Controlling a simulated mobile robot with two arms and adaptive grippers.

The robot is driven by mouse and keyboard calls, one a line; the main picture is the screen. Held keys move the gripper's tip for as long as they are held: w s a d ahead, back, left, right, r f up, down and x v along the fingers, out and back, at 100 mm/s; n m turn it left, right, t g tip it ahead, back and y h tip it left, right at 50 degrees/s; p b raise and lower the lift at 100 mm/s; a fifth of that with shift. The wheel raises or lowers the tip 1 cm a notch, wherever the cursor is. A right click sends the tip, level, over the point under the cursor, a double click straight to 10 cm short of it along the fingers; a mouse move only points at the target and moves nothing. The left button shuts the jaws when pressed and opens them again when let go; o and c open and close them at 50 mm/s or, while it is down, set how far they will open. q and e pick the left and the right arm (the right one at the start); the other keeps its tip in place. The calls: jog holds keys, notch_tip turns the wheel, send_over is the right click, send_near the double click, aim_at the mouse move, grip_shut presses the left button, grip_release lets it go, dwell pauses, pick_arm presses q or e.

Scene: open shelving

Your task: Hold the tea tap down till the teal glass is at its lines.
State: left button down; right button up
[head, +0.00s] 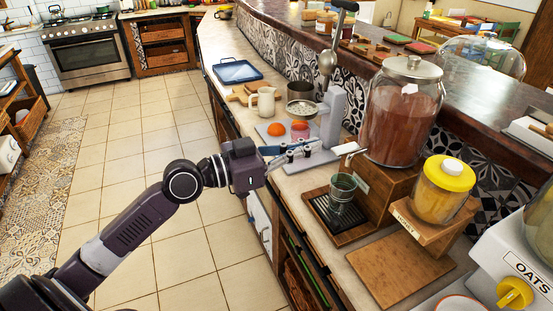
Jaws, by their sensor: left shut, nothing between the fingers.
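The tea dispenser (393,128) is a large glass jar of reddish-brown liquid on a wooden stand, with a domed metal lid. Its pale tap (347,149) sticks out to the left, above the drip tray. The teal glass (342,189) stands upright on the dark drip tray (320,209), roughly below the tap. Its lines and any level inside are too small to tell. My left gripper (317,147) is shut and empty, its fingertips just left of the tap and apparently apart from it. My right gripper is not in view.
A citrus press (333,106) stands behind my left gripper, with an orange (277,129) on the board beside it. A yellow-lidded jar (441,191) and an oats dispenser (513,262) stand to the right. A bare wooden board (400,270) lies in front.

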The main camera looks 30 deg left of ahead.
pick_arm(q)
jog(key=b+v, duration=0.3)
jog(key=v, duration=0.3)
jog(key=shift+f, duration=0.4)
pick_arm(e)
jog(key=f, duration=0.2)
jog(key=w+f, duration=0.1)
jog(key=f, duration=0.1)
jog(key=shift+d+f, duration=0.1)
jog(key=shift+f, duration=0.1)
pick_arm(q)
jog(key=shift+s, duration=0.1)
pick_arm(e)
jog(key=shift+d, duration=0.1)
pick_arm(q)
jog(key=shift+a, duration=0.1)
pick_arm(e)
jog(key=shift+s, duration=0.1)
